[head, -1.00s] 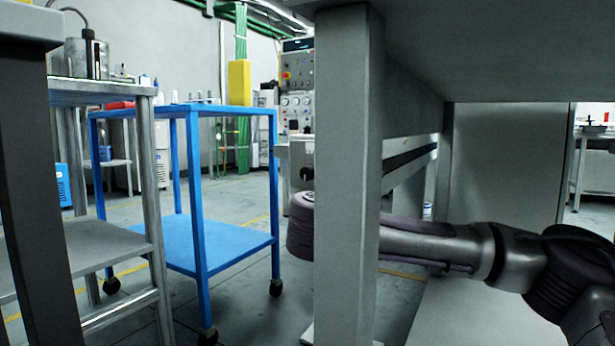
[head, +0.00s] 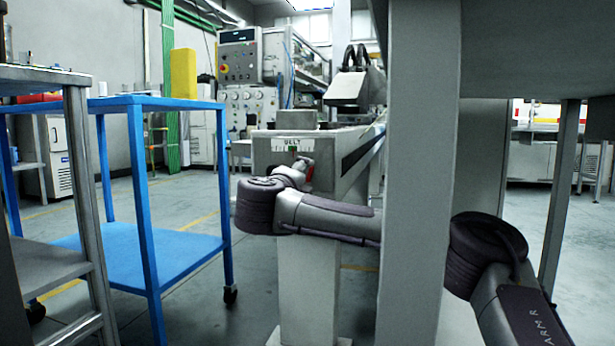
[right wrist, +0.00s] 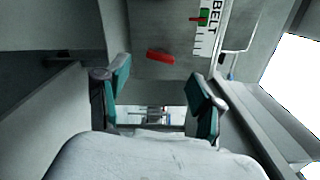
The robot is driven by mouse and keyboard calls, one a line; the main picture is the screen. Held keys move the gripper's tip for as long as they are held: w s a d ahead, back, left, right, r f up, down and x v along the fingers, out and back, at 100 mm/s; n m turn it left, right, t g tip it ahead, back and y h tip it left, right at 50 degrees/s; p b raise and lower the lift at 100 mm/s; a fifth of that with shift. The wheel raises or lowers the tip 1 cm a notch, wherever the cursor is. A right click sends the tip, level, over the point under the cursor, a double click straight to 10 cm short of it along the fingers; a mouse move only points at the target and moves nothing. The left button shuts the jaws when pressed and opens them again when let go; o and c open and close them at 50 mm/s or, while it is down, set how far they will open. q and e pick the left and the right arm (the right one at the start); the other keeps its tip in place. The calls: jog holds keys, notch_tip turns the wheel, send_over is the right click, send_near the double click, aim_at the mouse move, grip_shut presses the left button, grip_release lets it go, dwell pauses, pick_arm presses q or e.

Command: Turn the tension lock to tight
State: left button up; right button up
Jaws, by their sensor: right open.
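The tension lock shows as a short red lever (right wrist: 160,56) on the grey end face of the belt unit in the right wrist view. In the head view a small red part of the lever (head: 310,171) shows below the BELT scale (head: 292,145). The scale (right wrist: 203,25) has a green band and a red pointer in the right wrist view. My right gripper (right wrist: 160,88) is open and empty, its two teal-padded fingers spread below the lever in that picture and apart from it. In the head view my right forearm hides part of the unit. My left gripper is not in view.
A grey post (head: 420,180) stands close in front of my right arm. A blue cart (head: 150,235) and a grey table (head: 50,270) stand at the left. Open floor (head: 260,290) lies between the cart and the belt unit. A control panel (head: 240,65) stands behind.

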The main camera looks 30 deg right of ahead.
aim_at(309, 175)
jog(key=shift+x, duration=2.75)
jog(key=shift+a, duration=0.1)
jog(key=c, duration=1.1)
jog(key=shift+c, duration=0.2)
